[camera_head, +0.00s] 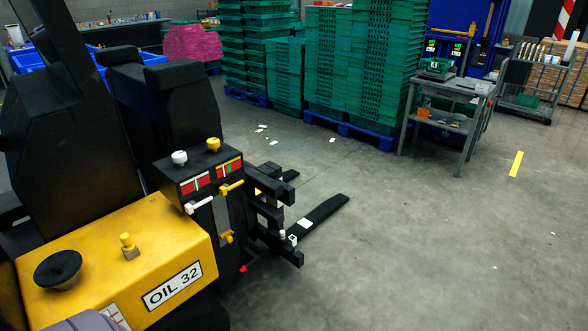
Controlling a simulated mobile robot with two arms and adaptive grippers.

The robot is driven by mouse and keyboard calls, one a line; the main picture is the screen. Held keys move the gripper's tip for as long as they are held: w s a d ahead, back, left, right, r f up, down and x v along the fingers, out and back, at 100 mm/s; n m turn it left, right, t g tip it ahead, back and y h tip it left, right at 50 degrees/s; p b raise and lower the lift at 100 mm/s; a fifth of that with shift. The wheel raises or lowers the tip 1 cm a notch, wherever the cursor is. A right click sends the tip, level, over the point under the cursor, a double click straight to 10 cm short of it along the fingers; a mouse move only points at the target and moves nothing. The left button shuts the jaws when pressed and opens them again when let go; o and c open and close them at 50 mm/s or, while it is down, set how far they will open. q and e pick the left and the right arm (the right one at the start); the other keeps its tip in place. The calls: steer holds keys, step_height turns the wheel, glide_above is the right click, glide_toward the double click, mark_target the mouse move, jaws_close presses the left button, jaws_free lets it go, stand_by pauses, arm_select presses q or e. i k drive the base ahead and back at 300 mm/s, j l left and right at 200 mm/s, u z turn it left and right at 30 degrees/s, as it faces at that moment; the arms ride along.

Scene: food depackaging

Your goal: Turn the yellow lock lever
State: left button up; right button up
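A black and yellow machine marked "OIL 32" (172,286) fills the left of the head view. Its black control box carries a yellow lever (231,187) on the right and a white lever (200,204) on the left, both sticking out of the front. A yellow knob (213,144) and a white knob (179,157) stand on top of the box. A small yellow catch (227,237) sits lower, at the end of a grey plate. I cannot tell which yellow part is the lock lever. Neither of my grippers is in view.
Black forks (322,212) reach out right of the machine. Green crates (363,70) are stacked high on blue pallets behind. A grey work table (452,88) and a trolley (524,98) stand at the back right. The concrete floor (430,245) at right is mostly clear.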

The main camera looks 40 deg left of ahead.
mark_target(223, 189)
steer(key=i+u, duration=0.2)
steer(key=i, duration=0.2)
steer(key=i+l+u, duration=0.2)
steer(key=i, duration=0.2)
steer(key=i+l+u, duration=0.2)
steer(key=i, duration=0.2)
